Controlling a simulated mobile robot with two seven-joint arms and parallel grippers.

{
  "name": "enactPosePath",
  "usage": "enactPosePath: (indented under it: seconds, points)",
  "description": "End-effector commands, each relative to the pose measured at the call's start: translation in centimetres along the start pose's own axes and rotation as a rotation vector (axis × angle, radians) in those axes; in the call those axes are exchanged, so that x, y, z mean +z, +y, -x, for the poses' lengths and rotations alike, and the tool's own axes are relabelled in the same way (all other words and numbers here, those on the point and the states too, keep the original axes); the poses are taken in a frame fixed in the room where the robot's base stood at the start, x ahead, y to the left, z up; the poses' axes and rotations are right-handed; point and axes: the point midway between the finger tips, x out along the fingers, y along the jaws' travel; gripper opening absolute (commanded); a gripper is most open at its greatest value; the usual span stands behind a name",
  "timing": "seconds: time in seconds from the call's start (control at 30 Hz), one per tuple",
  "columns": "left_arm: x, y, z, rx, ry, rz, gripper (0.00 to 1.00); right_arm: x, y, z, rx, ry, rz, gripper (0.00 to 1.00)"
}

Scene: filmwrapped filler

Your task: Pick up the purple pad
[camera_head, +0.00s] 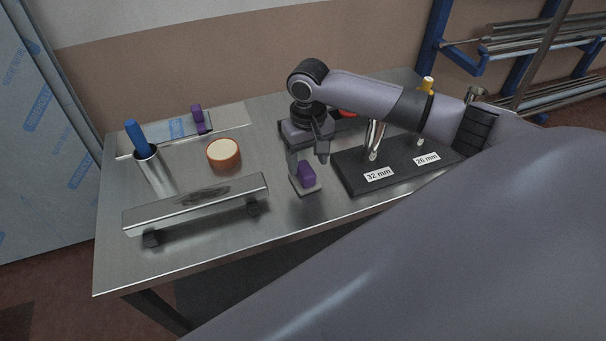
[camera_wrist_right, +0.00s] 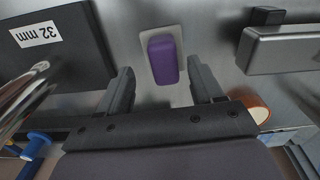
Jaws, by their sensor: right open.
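A purple pad (camera_head: 307,173) lies on a small pale grey plate (camera_head: 305,190) in the middle of the metal table. In the right wrist view the same purple pad (camera_wrist_right: 163,60) lies ahead of and between the two fingers. My right gripper (camera_head: 309,152) points down above the pad; its open fingers (camera_wrist_right: 164,85) show on either side with nothing between them. Part of the pad's far side is hidden by a finger in the head view. My left gripper is not in view.
A black board (camera_head: 357,183) labelled 32 mm and 26 mm stands close right of the pad. A metal bar (camera_head: 196,203) on black feet lies to the left. An orange-rimmed roll (camera_head: 223,154), a metal cup (camera_head: 152,170) with a blue item and another purple object (camera_head: 198,119) are farther left.

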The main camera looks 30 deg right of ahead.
Motion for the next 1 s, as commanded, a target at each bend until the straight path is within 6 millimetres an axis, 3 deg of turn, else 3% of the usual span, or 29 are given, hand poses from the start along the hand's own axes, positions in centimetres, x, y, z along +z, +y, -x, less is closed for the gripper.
enactPosePath:
  seconds: [0.2,0.5,0.53,0.7,1.0]
  points:
    - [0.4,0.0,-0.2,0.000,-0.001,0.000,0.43,-0.1,-0.5,-3.3,0.000,-0.001,0.001,0.66]
    - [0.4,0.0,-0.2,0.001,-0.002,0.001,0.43,-0.1,-0.5,-3.9,0.000,0.001,0.003,0.66]
    - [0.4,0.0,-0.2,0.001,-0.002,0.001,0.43,-0.1,-0.5,-3.9,0.000,0.001,0.003,0.63]
    - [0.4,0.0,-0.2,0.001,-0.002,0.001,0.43,-0.1,-0.5,-3.9,0.000,0.001,0.003,0.09]
    - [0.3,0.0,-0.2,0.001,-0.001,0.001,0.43,-0.2,-0.5,-3.7,-0.001,0.002,0.003,0.09]
